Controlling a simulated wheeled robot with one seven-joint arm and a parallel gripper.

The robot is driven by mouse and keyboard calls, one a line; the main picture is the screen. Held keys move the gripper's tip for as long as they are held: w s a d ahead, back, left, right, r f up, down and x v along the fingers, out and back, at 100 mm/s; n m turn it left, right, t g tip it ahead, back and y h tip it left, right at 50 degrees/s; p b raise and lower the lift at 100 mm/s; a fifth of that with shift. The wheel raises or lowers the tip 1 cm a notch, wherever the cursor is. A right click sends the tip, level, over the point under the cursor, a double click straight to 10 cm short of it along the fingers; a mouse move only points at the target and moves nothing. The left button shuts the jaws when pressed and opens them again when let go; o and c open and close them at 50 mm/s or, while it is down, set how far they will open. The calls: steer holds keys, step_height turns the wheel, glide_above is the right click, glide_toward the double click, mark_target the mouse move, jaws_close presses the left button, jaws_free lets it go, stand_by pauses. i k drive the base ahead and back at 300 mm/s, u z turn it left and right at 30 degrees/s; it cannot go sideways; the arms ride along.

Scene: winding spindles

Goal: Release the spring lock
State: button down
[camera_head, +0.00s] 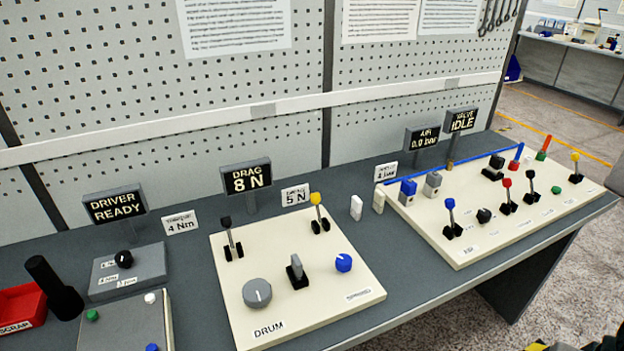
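No part is readably marked as the spring lock, so I cannot tell which control it is. The cream drum panel (325,310) carries a black-tipped lever (231,240), a yellow-tipped lever (319,212), a round grey knob (257,292), a grey toggle (297,270) and a blue knob (344,262). A small label (358,295) at its right front is too small to read. Both levers stand up from their black bases. My gripper does not show; only a cropped black and yellow piece appears at the bottom right edge.
The right panel (480,245) holds several coloured levers, including a blue one (450,214). Displays read DRIVER READY (115,207), DRAG 8 N (247,181) and VALVE IDLE (462,120). A red scrap bin (20,305) and black cylinder (55,288) stand left.

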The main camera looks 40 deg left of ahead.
mark_target(315, 199)
steer(key=u, duration=0.7)
steer(key=i, duration=0.9)
steer(key=u, duration=0.2)
